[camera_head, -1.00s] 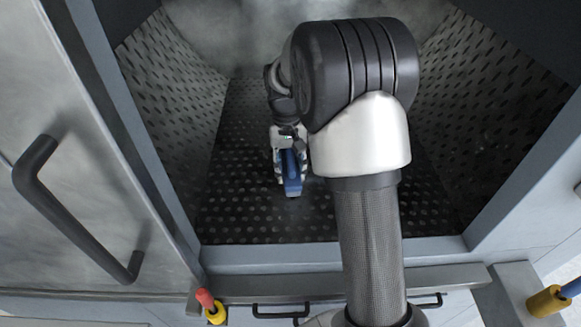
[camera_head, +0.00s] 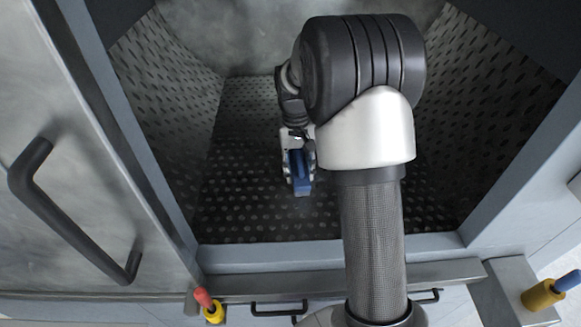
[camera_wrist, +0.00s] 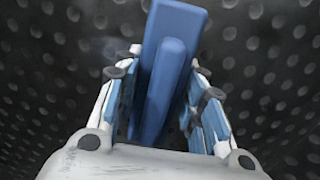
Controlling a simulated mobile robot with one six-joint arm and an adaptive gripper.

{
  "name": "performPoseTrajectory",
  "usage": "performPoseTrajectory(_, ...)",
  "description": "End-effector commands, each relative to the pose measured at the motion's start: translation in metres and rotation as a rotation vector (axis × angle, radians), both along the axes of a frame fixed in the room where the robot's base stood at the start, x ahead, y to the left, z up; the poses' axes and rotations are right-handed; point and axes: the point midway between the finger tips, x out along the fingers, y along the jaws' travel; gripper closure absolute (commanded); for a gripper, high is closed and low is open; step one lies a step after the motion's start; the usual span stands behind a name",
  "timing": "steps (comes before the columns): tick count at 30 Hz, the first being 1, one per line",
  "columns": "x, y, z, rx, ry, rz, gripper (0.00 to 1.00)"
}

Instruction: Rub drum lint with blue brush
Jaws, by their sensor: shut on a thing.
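The blue brush (camera_head: 301,171) is in my gripper (camera_head: 299,160), inside the drum and over its dark perforated floor (camera_head: 245,215). In the wrist view my gripper (camera_wrist: 160,100) is shut on the blue brush (camera_wrist: 172,40), with a finger on each side of its handle. The brush's bristles are hidden, and I cannot tell whether it touches the floor. A faint greyish haze near the brush in the head view may be lint, but no clear lint patch can be made out.
Perforated side walls (camera_head: 170,90) slope up left and right of the drum floor. A grey front sill (camera_head: 270,253) edges the opening. An open door with a black handle (camera_head: 70,215) stands left.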

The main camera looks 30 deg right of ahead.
Motion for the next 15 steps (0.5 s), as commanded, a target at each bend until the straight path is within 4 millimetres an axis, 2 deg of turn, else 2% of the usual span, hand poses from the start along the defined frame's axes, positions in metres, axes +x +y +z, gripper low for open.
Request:
performPoseTrajectory(8, -0.004, -0.010, 0.001, 0.000, -0.001, 0.000, 1.00)
performPoseTrajectory(15, -0.012, -0.029, -0.001, 0.000, 0.000, -0.001, 1.00)
